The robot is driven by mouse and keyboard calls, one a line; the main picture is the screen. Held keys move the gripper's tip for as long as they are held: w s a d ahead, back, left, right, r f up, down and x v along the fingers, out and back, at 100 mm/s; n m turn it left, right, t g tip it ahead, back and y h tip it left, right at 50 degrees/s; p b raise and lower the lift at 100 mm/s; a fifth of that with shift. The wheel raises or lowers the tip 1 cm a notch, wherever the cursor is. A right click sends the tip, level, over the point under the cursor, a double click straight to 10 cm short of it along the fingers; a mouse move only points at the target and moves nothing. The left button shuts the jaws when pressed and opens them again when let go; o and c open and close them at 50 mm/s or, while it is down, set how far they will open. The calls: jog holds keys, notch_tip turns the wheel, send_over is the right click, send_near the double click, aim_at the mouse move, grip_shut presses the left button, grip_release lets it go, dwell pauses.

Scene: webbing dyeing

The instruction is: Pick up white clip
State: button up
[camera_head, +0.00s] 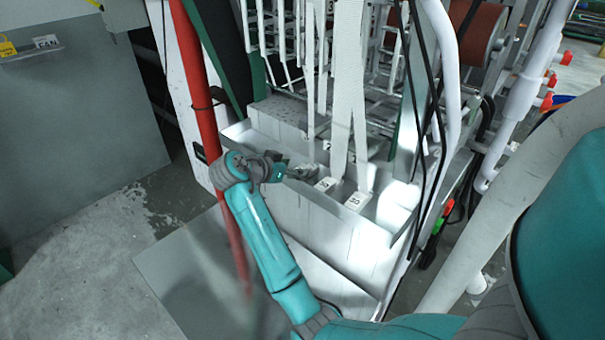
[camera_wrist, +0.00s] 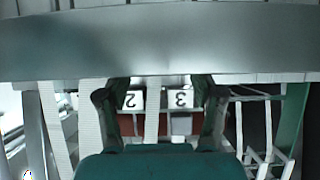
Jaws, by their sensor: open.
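White numbered blocks sit at the foot of white webbing straps in a metal trough. In the head view one block (camera_head: 326,184) is close to the right of my gripper (camera_head: 305,173), and another block (camera_head: 357,201) is farther right. I cannot tell which one is the white clip. In the wrist view, blocks marked 2 (camera_wrist: 131,101) and 3 (camera_wrist: 181,99) appear upside down between the fingers of my gripper (camera_wrist: 159,92). The fingers are spread wide with nothing held. Contact with the blocks cannot be made out.
White pipes (camera_head: 520,100) and dark cables are at the right. Grey floor (camera_head: 80,230) is open at left.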

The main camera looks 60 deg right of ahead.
aim_at(303, 167)
jog(key=x, duration=0.4)
jog(key=shift+s+d+f, duration=0.1)
jog(key=shift+s+d, duration=0.2)
jog(key=shift+d, duration=0.05)
jog(key=c, duration=1.2)
